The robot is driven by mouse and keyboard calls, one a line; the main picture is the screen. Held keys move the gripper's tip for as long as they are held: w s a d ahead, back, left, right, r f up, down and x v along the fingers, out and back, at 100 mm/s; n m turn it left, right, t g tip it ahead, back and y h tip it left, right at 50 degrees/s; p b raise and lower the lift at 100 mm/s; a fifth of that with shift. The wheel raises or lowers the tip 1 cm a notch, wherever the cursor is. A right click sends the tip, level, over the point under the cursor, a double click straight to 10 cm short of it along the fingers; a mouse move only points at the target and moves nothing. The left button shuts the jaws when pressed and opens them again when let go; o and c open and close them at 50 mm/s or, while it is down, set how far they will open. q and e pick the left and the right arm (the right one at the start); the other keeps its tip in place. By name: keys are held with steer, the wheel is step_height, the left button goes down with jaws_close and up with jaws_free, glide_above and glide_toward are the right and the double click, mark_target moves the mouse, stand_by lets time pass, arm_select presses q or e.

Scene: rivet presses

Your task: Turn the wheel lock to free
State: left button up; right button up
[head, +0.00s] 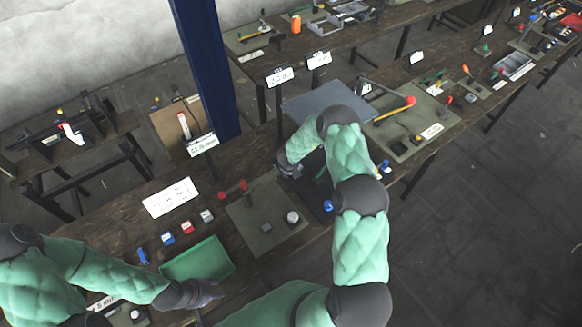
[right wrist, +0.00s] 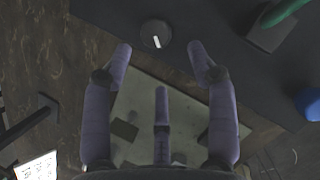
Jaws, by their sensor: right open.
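A round dark knob (right wrist: 156,33) with a short white pointer line shows in the right wrist view on a dark flat panel; it looks like the wheel lock. Its line points toward the bottom of that view, slightly right. My right gripper (right wrist: 159,50) is open, its two long fingertips on either side of the near edge of the knob with gaps, and nothing is held. In the head view my right gripper (head: 290,168) is over the dark base, and my arm hides the knob. My left gripper (head: 207,293) is by the green tray; its fingers are too small to read.
The green tray (head: 198,260) lies on the wooden bench. A blue post (head: 207,70) stands behind. A green part (right wrist: 285,10) and a blue part (right wrist: 308,103) flank the knob's right side.

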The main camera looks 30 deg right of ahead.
steer(key=w+f, duration=0.1)
steer(key=w+d+f, duration=0.1)
steer(key=shift+d+f+p, duration=0.15)
steer(key=shift+f+p, duration=0.2)
steer(key=shift+x, duration=1)
steer(key=shift+c, duration=0.3)
steer(key=c, duration=1)
